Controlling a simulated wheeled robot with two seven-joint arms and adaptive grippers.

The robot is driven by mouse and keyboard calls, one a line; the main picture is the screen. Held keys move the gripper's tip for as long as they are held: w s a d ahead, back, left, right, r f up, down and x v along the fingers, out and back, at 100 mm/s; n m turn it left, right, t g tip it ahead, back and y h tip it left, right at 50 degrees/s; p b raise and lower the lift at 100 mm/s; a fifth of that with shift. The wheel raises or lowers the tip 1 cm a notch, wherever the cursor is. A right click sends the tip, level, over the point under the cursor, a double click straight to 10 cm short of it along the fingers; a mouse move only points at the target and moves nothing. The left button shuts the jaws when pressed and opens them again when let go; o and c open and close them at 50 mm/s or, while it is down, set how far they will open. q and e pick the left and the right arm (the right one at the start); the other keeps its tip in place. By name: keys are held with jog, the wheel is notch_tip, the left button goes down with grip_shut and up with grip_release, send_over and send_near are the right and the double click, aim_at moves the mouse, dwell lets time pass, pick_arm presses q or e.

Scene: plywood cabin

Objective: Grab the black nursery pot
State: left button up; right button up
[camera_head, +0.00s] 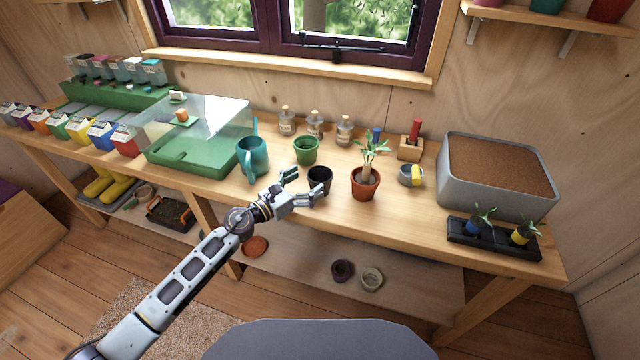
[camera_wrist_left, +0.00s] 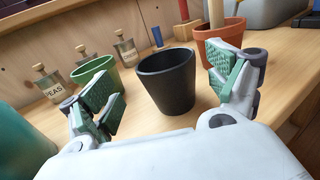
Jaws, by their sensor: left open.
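The black nursery pot (camera_head: 320,180) stands upright and empty on the wooden bench, near its front edge. In the left wrist view the black pot (camera_wrist_left: 167,82) is between and beyond the spread fingers. My left gripper (camera_head: 306,186) is open, just left of and in front of the pot; its green-padded fingers also show in the left wrist view (camera_wrist_left: 168,98). No clear contact with the pot shows. My right gripper is not in view.
A green pot (camera_head: 305,150) stands behind left, a teal watering can (camera_head: 252,158) left, and a terracotta pot with a plant (camera_head: 365,183) close on the right. Corked bottles (camera_head: 314,125) stand at the back. A grey soil tub (camera_head: 497,177) occupies the right end.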

aim_at(311, 182)
pick_arm(q)
jog(key=shift+d, duration=0.1)
jog(key=shift+x, duration=0.8)
jog(key=shift+w+d+f, duration=0.1)
jog(key=shift+w+d, duration=0.15)
jog(key=shift+d, duration=0.45)
jog(key=shift+w+d+p, duration=0.3)
jog(key=shift+w+d, duration=0.45)
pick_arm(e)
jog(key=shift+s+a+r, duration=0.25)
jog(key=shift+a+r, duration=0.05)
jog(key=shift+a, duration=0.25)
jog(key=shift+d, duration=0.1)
pick_arm(q)
jog(key=shift+c, duration=0.3)
